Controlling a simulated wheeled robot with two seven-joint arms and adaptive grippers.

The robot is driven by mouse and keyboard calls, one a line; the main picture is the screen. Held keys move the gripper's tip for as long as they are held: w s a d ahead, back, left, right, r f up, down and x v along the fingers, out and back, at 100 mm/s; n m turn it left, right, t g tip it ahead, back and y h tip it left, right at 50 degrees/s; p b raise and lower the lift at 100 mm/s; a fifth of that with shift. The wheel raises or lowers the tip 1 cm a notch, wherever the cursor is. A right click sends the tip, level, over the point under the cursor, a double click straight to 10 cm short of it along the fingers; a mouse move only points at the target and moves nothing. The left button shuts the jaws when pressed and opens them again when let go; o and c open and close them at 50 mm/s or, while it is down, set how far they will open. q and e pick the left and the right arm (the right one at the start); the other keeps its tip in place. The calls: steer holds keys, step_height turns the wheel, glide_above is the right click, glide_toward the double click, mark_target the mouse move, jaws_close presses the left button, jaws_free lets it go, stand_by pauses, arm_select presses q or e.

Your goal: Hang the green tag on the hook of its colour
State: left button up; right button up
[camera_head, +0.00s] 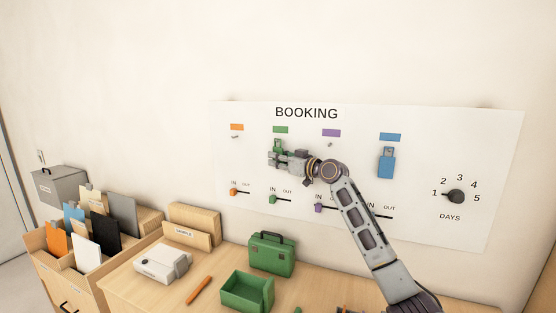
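The white BOOKING board (370,120) hangs on the wall with orange, green (280,129), purple and blue colour marks in a row. The green tag (278,145) is just below the green mark; its narrow top shows above my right gripper. My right gripper (273,158) reaches in from the right, its fingers closed around the tag's lower part, which they mostly hide. The green hook is hidden, so I cannot tell whether the tag is on it. A blue tag (387,164) hangs under the blue mark. My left gripper is not in view.
Bare hooks show under the orange (235,137) and purple (330,145) marks. Coloured IN/OUT sliders and a DAYS dial (455,196) are on the board. Below, the desk holds a green case (272,254), a green open box (246,292) and a white device (162,263).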

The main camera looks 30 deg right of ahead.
steer(key=shift+s+d+r, duration=0.1)
steer(key=shift+d, duration=0.05)
stand_by(0.3)
steer(key=v, duration=1.1)
steer(key=shift+s, duration=0.35)
stand_by(0.6)
steer(key=shift+f, duration=0.25)
